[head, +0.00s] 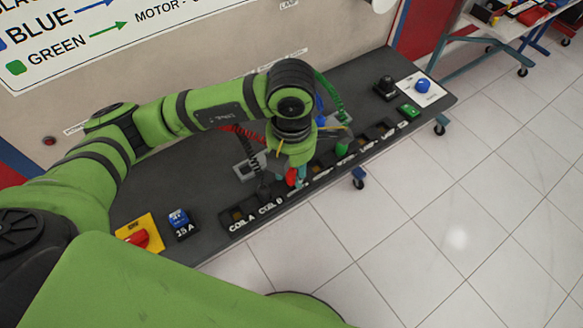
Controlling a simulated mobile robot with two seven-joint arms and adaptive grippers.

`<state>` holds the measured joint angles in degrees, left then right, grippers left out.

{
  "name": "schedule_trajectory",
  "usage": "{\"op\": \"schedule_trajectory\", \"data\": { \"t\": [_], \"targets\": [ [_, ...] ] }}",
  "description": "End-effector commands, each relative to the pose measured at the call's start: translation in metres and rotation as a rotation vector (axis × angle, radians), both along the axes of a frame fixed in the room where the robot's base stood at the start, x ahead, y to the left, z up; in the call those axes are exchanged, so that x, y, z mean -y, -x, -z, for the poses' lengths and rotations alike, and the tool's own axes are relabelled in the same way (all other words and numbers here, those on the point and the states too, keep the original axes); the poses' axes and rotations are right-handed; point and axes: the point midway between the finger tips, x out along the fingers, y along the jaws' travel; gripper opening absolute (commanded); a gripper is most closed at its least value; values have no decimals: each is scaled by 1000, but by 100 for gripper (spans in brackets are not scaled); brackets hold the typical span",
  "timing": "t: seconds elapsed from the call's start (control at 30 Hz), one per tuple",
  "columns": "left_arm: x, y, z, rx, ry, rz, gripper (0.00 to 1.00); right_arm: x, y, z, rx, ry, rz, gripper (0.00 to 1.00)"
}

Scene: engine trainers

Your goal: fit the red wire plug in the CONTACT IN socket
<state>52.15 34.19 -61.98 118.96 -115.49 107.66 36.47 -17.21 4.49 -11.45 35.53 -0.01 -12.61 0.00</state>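The red wire plug (291,175) shows directly under my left gripper (296,178), at the front row of sockets, just right of the COIL B socket (263,198). The coiled red wire (241,131) runs behind my wrist. My wrist hides most of the fingers; a fingertip shows close against the plug's right side. I cannot tell whether the fingers are closed on the plug or whether the plug is seated. The CONTACT IN label cannot be read; the plug and gripper cover that part of the row. My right gripper is not in view.
A green plug (342,150) stands in the row to the right. COIL A socket (237,213), a blue 15 A part (179,219) and a red switch (138,238) lie left. A blue button (422,86) and green button (409,110) sit at the right end. Floor ahead is clear.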

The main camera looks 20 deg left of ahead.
Motion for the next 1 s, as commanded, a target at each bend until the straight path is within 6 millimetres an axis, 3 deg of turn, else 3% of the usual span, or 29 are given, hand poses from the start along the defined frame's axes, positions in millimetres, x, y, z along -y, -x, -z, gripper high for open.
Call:
{"op": "schedule_trajectory", "data": {
  "t": [0.43,0.83,1.0],
  "targets": [
    [0,0,-39,1,0,2,35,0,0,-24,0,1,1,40],
    [0,0,-43,0,0,1,35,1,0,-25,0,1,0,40],
    [0,0,-54,1,1,1,35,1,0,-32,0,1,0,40]
  ]
}}
